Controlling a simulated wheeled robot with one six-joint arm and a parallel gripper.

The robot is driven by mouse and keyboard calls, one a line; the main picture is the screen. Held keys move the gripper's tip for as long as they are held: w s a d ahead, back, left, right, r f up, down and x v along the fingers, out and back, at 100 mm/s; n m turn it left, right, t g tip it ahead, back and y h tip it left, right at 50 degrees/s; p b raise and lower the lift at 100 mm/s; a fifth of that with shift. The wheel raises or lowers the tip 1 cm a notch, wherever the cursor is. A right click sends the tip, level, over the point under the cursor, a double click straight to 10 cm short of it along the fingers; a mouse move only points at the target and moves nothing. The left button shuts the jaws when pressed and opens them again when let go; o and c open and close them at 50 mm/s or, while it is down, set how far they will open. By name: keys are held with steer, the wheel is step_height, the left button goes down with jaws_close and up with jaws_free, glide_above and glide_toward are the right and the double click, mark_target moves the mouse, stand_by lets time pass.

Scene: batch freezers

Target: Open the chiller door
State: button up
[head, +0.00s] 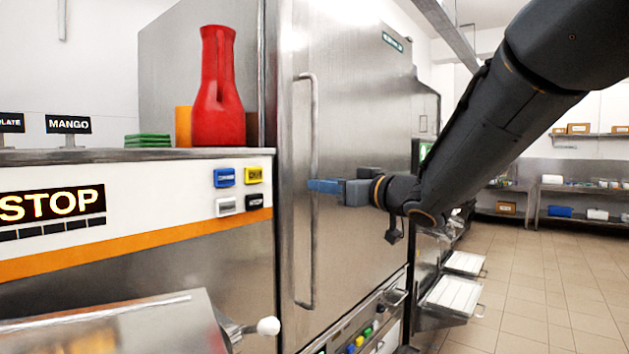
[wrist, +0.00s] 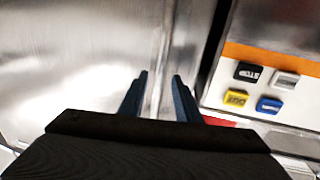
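The chiller door (head: 357,105) is a tall stainless steel panel in the middle of the head view, and it looks shut. Its long vertical bar handle (head: 313,255) runs down the left side. My gripper (head: 322,186) has blue fingers and is at about the handle's mid-height, with the fingertips overlapping the bar. In the wrist view the two fingers (wrist: 160,85) stand apart with a gap between them. The handle (wrist: 160,45) runs through that gap, with no clear contact on either finger. The palm hides the lower part of the wrist view.
A white and orange machine front (head: 150,200) with a STOP display and coloured buttons stands left of the door. A red jug (head: 217,95) stands on its top. Low pull-out trays (head: 455,294) are at the right. The tiled floor (head: 540,285) beyond is clear.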

steer(key=p+x, duration=0.1)
steer(key=x, duration=0.3)
steer(key=shift+w+a, duration=0.2)
jaws_close()
